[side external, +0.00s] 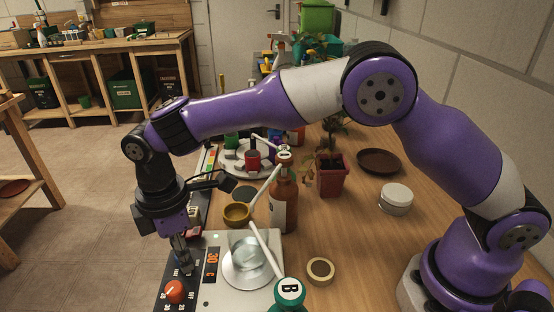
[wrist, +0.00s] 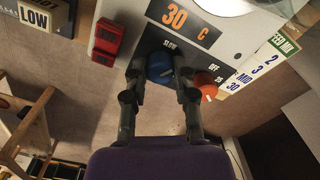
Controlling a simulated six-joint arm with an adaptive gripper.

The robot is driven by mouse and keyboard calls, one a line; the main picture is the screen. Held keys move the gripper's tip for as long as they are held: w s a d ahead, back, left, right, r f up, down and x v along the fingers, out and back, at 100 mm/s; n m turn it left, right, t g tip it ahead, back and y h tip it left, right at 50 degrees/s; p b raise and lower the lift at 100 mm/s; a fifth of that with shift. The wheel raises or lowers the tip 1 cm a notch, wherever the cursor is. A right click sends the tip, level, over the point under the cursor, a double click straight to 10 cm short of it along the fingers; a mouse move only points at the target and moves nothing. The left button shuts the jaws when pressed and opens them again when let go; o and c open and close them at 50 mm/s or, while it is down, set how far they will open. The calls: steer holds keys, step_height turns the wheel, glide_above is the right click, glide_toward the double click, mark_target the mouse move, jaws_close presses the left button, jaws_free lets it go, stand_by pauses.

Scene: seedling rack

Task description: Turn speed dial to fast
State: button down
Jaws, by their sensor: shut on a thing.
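The speed dial appears to be the blue knob (wrist: 160,66) on the black front panel of a white hotplate-like unit (side external: 215,290). The word SLOW is printed beside it in the wrist view. My gripper (wrist: 161,73) has one finger on each side of the blue knob and is shut on it. In the side view my gripper (side external: 181,256) points down at the panel and mostly hides this knob. An orange-red knob (wrist: 207,85) sits beside it, near OFF and numbers, and also shows in the side view (side external: 175,291). The display (wrist: 176,18) reads 30 C.
A glass vessel (side external: 248,262) stands on the unit's round plate. A brown bottle (side external: 284,205), a yellow bowl (side external: 237,213), a tape roll (side external: 320,270) and a green-capped bottle (side external: 289,292) are nearby.

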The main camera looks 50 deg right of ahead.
steer(key=m, duration=0.4)
steer(key=shift+f, duration=0.1)
steer(key=m, duration=0.8)
steer(key=shift+m, duration=2.2)
steer(key=c, duration=0.7)
jaws_free()
steer(key=shift+o, duration=0.2)
